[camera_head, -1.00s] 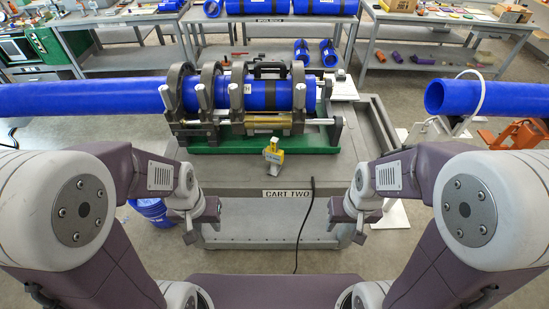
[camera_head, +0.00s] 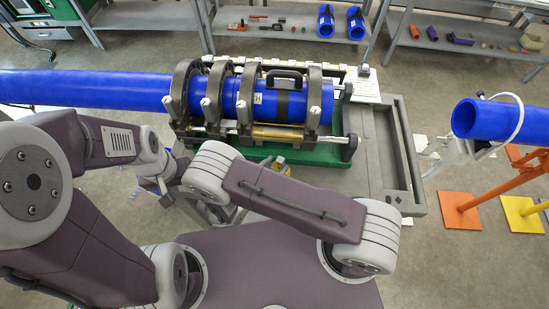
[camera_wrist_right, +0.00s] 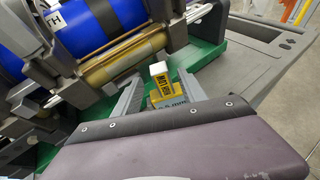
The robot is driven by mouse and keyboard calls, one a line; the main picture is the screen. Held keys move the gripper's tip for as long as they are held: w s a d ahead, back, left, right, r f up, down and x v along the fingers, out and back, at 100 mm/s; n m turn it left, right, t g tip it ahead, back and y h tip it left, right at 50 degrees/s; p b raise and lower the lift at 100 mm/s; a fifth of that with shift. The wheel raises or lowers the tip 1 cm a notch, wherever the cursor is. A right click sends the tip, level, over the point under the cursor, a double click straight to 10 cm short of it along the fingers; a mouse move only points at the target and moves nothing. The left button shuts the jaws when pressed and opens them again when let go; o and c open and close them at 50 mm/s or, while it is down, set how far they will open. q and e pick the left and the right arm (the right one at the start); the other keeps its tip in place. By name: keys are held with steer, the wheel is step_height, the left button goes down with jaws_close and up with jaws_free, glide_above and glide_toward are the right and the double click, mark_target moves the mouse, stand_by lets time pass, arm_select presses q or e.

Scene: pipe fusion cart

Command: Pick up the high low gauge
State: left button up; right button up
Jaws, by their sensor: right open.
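The high low gauge (camera_wrist_right: 163,88), a yellow body with black lettering and a white top, shows between the fingers of my right gripper (camera_wrist_right: 160,76) in the right wrist view. The two grey fingers are apart, one on each side of it; I cannot tell whether either touches it. In the head view only a bit of the yellow gauge (camera_head: 281,168) shows past my right arm, in front of the green base, and the right gripper is hidden. My left gripper (camera_head: 167,197) is at the left, away from the gauge; its jaws are too unclear to read.
The fusion machine (camera_head: 255,100) with the blue pipe clamped in it stands on a green base (camera_head: 318,153) just behind the gauge. The grey cart top (camera_head: 367,175) has bare room at the right. Another blue pipe (camera_head: 490,118) is at the far right.

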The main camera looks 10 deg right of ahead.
steer(key=s, duration=0.1)
steer(key=s+a, duration=0.1)
steer(key=s+n, duration=0.1)
steer(key=shift+a+r+t+y, duration=0.15)
steer(key=shift+r+t+y, duration=0.15)
steer(key=shift+t, duration=0.1)
steer(key=shift+s, duration=0.15)
steer(key=x, duration=0.4)
steer(key=shift+w+a+f+b, duration=0.1)
steer(key=shift+w+f+b, duration=0.05)
steer(key=shift+w+b, duration=0.15)
steer(key=shift+w+f, duration=0.1)
steer(key=shift+w, duration=0.1)
steer(key=x, duration=0.5)
steer(key=shift+s+d+r+b, duration=0.1)
steer(key=shift+d+r+b, duration=0.1)
steer(key=shift+d+b, duration=0.15)
steer(key=shift+s+r, duration=0.1)
steer(key=shift+s, duration=0.15)
jaws_close()
arm_select(q)
steer(key=shift+s+d+f, duration=0.1)
steer(key=shift+s, duration=0.55)
arm_select(e)
steer(key=shift+w, duration=0.1)
